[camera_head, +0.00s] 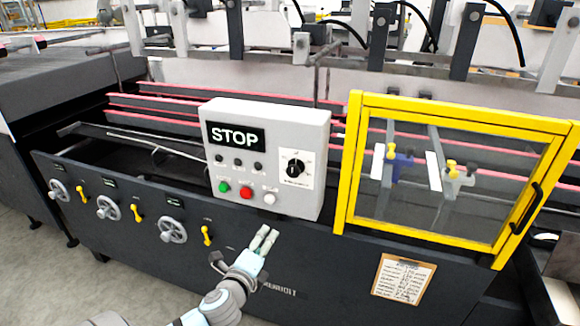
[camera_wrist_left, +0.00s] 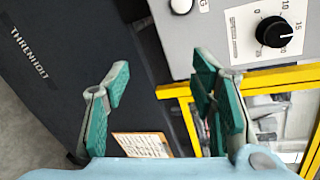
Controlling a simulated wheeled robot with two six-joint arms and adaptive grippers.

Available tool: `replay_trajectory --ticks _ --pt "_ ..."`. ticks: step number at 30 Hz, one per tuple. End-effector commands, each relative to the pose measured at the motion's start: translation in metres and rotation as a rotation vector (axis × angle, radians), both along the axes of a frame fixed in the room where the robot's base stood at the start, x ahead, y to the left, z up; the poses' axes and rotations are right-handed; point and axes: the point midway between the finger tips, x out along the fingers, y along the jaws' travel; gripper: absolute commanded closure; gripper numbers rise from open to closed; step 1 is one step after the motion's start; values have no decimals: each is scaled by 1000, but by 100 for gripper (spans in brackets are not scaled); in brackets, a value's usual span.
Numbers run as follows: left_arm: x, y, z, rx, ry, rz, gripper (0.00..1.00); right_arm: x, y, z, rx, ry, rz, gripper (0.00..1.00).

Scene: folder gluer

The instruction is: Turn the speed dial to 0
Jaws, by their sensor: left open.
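The speed dial (camera_head: 295,168) is a black round knob on a white scale plate at the right of the grey control box. It also shows at the upper right of the left wrist view (camera_wrist_left: 273,32), where the marks 0, 10 and 15 can be read. A white line on the knob appears to face the 15 side, away from the 0. My left gripper (camera_head: 265,238) is below the box, under and left of the dial, apart from it. Its green-padded fingers (camera_wrist_left: 163,92) are spread with nothing between them. My right gripper is not in view.
The control box (camera_head: 222,190) carries a STOP sign (camera_head: 234,136) and green (camera_head: 224,187), red (camera_head: 246,193) and white (camera_head: 269,199) buttons. A yellow-framed guard (camera_head: 351,160) stands close to its right. A clipboard (camera_head: 403,278) hangs below the guard. Handwheels (camera_head: 172,230) line the dark panel at left.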

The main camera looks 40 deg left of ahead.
Motion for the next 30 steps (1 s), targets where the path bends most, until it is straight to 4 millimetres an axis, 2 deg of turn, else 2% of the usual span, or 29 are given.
replay_trajectory --ticks 1,3,6,8,11,18,21,25,30 --pt "3 -10 57 93 -57 -39 49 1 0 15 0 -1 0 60" --pt "2 -21 106 194 -117 -70 49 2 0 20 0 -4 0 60" --pt "1 -29 138 263 -162 -86 49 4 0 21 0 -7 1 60" --pt "6 -28 142 274 -169 -88 49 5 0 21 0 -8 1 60" --pt "24 -22 141 273 -171 -87 49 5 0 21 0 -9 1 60" --pt "91 1 141 266 -170 -87 49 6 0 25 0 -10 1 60" --pt "113 8 140 265 -169 -89 49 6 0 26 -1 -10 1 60" --pt "130 14 139 266 -169 -90 49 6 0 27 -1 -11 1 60" --pt "136 16 138 266 -168 -92 49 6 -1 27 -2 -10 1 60"
